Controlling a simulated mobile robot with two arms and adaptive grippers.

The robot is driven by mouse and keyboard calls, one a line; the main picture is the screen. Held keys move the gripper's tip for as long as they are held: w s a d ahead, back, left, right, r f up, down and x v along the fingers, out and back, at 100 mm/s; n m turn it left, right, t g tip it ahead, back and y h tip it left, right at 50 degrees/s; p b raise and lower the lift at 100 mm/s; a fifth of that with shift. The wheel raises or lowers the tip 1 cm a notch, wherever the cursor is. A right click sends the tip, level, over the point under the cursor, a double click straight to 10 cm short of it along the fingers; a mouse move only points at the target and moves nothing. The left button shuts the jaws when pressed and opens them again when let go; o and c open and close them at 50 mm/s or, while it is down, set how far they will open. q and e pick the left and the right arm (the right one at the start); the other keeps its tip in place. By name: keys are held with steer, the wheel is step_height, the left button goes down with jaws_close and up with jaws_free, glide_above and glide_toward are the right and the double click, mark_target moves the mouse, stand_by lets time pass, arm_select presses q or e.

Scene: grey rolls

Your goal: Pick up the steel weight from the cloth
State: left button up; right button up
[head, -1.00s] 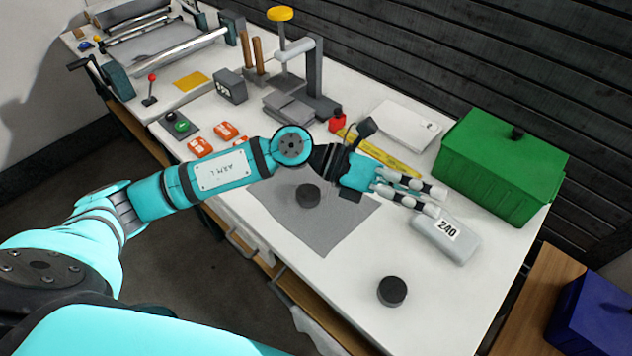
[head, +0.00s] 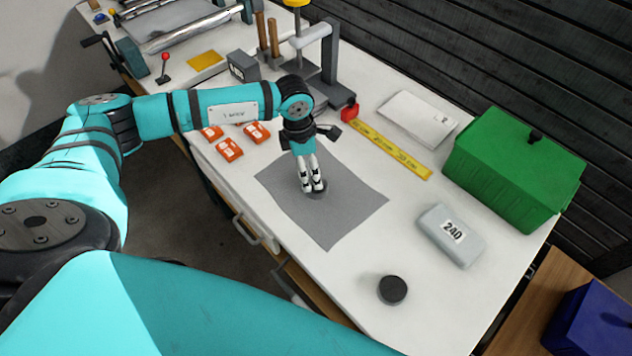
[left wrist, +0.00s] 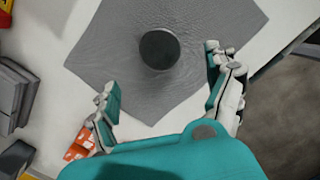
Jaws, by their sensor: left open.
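The steel weight (left wrist: 159,48), a dark round disc, lies on the grey cloth (left wrist: 108,52) in the left wrist view. In the head view the cloth (head: 340,222) lies flat on the white bench, and my left fingers hide most of the weight (head: 318,196). My left gripper (head: 313,187) points down over the cloth, above or close to the weight. In the left wrist view the left gripper (left wrist: 162,75) is open, its fingers spread wide with nothing between them. The weight shows just beyond the gap between the fingertips. My right gripper is not in view.
A second dark disc (head: 392,290) stands on the bench near the front. A grey block marked 240 (head: 451,236), a green box (head: 515,168), a yellow ruler (head: 395,150) and orange pieces (head: 229,149) surround the cloth. A press stand (head: 327,60) rises behind.

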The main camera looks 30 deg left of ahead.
arm_select(q)
steer(key=shift+d+f, duration=0.2)
steer(key=shift+f, duration=1)
steer(key=shift+w+f+p, duration=0.1)
steer(key=shift+f+p, duration=0.15)
steer(key=shift+p, duration=0.2)
steer(key=f, duration=0.1)
steer(key=f+p, duration=0.1)
steer(key=d+f, duration=0.1)
steer(key=shift+w+f, duration=0.25)
steer(key=shift+f, duration=0.55)
steer(key=shift+w+r, duration=0.1)
steer(key=shift+w, duration=0.05)
jaws_close()
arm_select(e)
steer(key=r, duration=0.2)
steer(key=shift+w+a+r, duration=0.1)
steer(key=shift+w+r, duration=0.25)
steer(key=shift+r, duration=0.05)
